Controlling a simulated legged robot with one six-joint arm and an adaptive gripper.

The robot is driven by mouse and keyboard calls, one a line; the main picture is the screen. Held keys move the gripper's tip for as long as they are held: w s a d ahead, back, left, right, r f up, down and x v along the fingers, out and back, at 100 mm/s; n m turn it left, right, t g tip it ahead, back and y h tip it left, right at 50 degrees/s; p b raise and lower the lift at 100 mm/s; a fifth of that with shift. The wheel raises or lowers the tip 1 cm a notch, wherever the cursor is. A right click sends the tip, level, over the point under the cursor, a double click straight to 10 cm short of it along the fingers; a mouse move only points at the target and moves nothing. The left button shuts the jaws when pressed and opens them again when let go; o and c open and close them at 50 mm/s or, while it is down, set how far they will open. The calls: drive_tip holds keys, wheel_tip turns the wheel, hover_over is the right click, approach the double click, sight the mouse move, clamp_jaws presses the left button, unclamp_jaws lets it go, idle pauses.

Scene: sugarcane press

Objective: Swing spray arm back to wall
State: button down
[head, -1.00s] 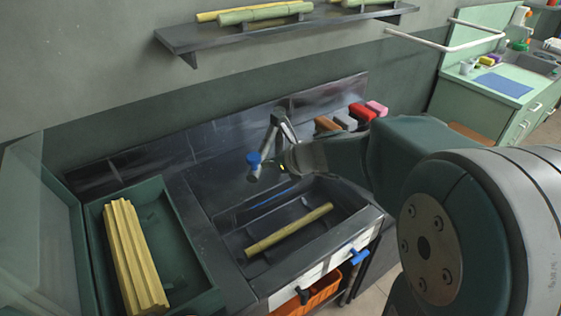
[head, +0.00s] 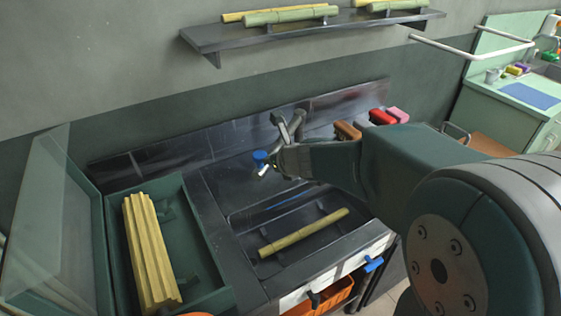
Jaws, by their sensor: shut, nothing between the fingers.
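The spray arm (head: 296,124) is a grey jointed arm at the back of the dark sink, in front of the metal splash panel. Its blue-capped end (head: 260,156) points left and forward over the basin. My gripper (head: 271,163) is at the spray arm, close to the blue cap, with its fingers shut and empty. I cannot tell whether it touches the spray arm. My arm covers the right back of the basin. The wall (head: 150,90) rises behind the panel.
A cane stick (head: 303,234) lies in the basin (head: 335,208). A green bin (head: 200,262) with yellow cane (head: 148,250) stands at left. Red and brown blocks (head: 347,131) sit behind my arm. A shelf (head: 320,31) with cane hangs above.

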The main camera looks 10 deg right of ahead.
drive_tip(key=w+a+m+h, duration=0.6)
drive_tip(key=w+a, duration=0.8)
drive_tip(key=shift+w+a+m+t, duration=0.2)
drive_tip(key=shift+w+m+t, duration=0.2)
drive_tip(key=shift+r, duration=0.2)
